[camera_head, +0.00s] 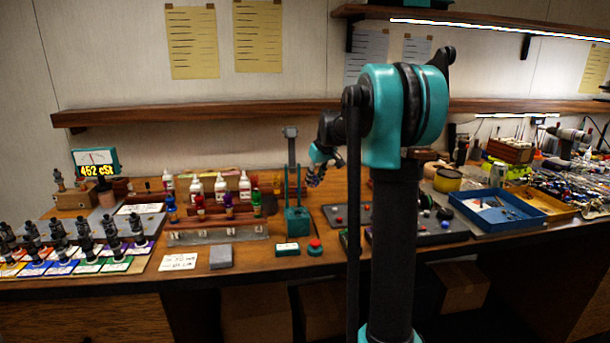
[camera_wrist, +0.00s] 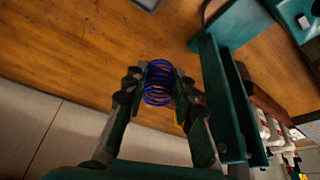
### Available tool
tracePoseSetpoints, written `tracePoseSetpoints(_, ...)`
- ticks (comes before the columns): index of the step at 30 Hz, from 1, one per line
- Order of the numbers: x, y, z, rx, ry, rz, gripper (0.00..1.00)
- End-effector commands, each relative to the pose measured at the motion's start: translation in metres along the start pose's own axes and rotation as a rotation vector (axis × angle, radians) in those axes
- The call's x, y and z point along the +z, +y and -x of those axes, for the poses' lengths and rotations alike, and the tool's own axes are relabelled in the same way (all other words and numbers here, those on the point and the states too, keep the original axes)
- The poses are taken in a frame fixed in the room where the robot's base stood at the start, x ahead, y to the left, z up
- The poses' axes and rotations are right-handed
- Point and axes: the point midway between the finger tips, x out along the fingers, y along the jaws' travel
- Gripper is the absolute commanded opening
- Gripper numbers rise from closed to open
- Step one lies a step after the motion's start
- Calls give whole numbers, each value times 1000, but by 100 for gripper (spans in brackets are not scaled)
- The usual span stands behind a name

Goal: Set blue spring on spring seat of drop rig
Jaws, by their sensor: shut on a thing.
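The blue spring (camera_wrist: 158,83) is a coil held between the fingertips of my gripper (camera_wrist: 157,88) in the wrist view, above the wooden bench. In the head view my gripper (camera_head: 316,172) is just right of the teal drop rig (camera_head: 297,218), which has a tall upright and a grey head. The rig also shows close by on the right in the wrist view (camera_wrist: 224,95); the spring is apart from it. I cannot make out the spring seat clearly in either view. The spring is too small to tell in the head view.
A teal box with a red button (camera_head: 315,247) stands in front of the rig. A rack with bottles and coloured vials (camera_head: 222,228) is to its left. A dark tray (camera_head: 350,215) lies to the right, and a blue tray (camera_head: 497,208) farther right. A shelf (camera_head: 230,114) runs behind.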

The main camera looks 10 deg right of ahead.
Motion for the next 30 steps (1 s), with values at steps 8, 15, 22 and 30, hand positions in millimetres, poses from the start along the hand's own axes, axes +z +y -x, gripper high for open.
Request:
tracePoseSetpoints(8,48,0,20,-1,0,0,13)
tracePoseSetpoints(15,59,0,30,-1,0,0,13)
tracePoseSetpoints(22,55,0,41,-1,0,0,13)
tracePoseSetpoints(30,49,0,55,-1,0,1,13)
